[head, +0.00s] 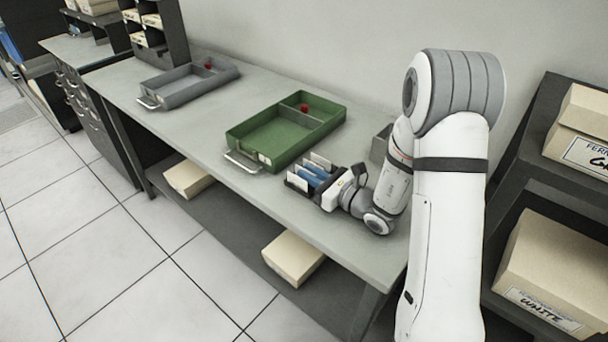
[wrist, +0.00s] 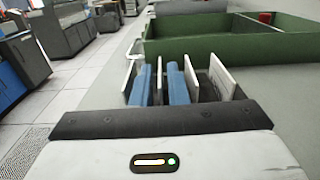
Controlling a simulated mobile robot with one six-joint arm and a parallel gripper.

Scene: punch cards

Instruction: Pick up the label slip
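Several thin white cards or slips stand on edge in a small dark rack (head: 296,183). I cannot tell which is the label slip; one broad white slip (wrist: 221,77) stands at the right in the wrist view, another at the left (wrist: 136,84). My gripper (wrist: 160,75) reaches low over the rack in the head view (head: 314,173). Its two blue fingers look apart, with a thin pale edge upright between them and narrow gaps beside it. The slips' lower parts are hidden by my gripper's body and the rack.
A green tray (head: 235,135) with a red item (head: 304,107) in its far compartment stands just beyond the rack. A grey tray (head: 165,97) is farther left on the bench (head: 205,185). Cartons (head: 550,262) fill the right shelf. Bench between trays is clear.

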